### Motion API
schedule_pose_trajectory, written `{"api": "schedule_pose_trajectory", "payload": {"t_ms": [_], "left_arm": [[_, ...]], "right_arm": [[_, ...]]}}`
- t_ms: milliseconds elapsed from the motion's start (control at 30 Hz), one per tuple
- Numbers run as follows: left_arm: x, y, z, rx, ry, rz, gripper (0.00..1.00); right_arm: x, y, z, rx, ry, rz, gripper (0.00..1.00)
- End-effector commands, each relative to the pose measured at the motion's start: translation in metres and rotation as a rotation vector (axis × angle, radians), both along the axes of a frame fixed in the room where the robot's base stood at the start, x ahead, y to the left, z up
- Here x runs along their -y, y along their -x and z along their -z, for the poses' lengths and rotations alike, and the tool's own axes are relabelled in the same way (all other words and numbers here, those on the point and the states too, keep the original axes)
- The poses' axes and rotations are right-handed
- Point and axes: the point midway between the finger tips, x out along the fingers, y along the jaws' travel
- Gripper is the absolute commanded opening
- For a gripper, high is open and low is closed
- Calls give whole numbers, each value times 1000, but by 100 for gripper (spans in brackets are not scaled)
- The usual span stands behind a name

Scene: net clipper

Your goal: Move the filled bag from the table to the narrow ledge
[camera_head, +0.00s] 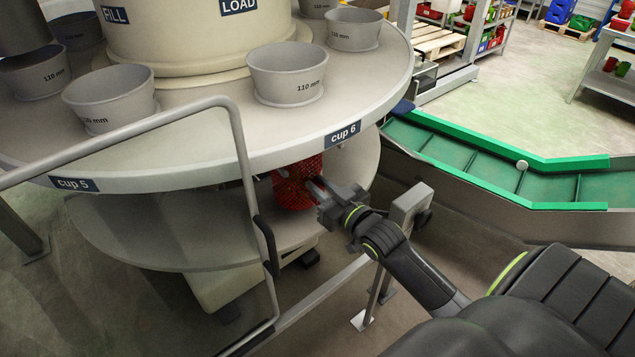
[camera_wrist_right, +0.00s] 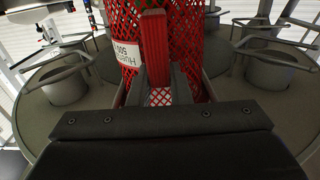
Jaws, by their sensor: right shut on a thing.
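The filled bag is a red net bag (camera_head: 290,188) below the rim of the upper round table, near the cup 6 label. My right gripper (camera_head: 316,189) reaches it from the right and is shut on it. In the right wrist view the bag (camera_wrist_right: 196,45) stands close in front, with a white printed label, and a red strip of it is between the fingers (camera_wrist_right: 157,88). The upper table hides the bag's top in the head view. A lower round grey shelf (camera_head: 190,235) lies behind and below the bag; I cannot tell whether they touch. My left gripper is not in view.
Grey cups (camera_head: 288,75) stand on the upper table (camera_head: 225,140). A grey handrail (camera_head: 245,185) crosses in front at the left. A green-edged conveyor (camera_head: 455,160) runs at the right.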

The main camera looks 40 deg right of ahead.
Motion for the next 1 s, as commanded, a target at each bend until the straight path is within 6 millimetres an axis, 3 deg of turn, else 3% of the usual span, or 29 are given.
{"api": "schedule_pose_trajectory", "payload": {"t_ms": [1000], "left_arm": [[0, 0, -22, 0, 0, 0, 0]], "right_arm": [[4, 51, -2, 1, 1, -1, 0]]}}
